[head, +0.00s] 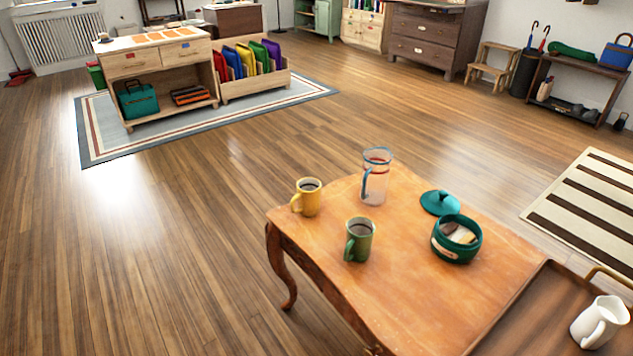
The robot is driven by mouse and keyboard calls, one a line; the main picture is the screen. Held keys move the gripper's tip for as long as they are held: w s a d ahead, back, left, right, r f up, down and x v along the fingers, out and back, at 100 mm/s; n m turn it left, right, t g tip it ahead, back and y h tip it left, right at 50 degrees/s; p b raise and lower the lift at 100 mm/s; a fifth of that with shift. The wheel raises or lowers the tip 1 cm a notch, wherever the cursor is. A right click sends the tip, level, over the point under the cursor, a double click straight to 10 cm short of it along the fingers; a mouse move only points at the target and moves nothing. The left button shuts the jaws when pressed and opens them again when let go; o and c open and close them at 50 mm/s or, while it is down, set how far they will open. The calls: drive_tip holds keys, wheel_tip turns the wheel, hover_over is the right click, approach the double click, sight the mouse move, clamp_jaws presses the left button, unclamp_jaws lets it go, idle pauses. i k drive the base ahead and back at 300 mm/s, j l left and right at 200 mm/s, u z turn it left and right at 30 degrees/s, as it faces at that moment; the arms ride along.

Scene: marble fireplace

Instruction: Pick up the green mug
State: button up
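The green mug (359,240) stands upright on the wooden table (410,291), near its left edge. Its handle points to the lower left, and something dark shows inside it. A yellow mug (308,197) stands behind it and to the left, apart from it, also with dark contents. My gripper does not show in the head view.
A clear pitcher (376,177) stands at the table's far corner. A teal pot (456,239) and its lid (440,203) sit right of the green mug. A tray (539,320) with a white jug (600,322) is at the lower right. Open wooden floor (170,240) lies left of the table.

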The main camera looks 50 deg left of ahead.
sight(360, 231)
drive_tip(key=u, duration=1.7)
